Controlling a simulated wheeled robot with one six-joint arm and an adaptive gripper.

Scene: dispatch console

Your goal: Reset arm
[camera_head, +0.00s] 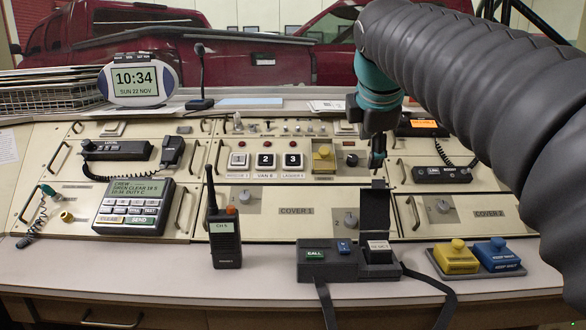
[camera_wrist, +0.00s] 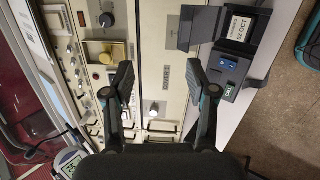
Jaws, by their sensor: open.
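My gripper (camera_head: 377,160) hangs at the end of my arm above the middle-right of the console, fingers down. In the wrist view my gripper (camera_wrist: 160,72) is open, with nothing between its two dark fingers. Below it in the head view, a black control box (camera_head: 335,268) sits on the front ledge, with a raised black flap (camera_head: 375,207) at its back right. The box also shows in the wrist view (camera_wrist: 248,75), at upper right, apart from the fingers.
A radio (camera_head: 223,232) stands upright on the ledge left of the box. Yellow (camera_head: 455,257) and blue (camera_head: 497,254) blocks sit on a grey tray to its right. A keypad unit (camera_head: 134,207), knobs and numbered buttons (camera_head: 265,160) fill the console. The left front ledge is clear.

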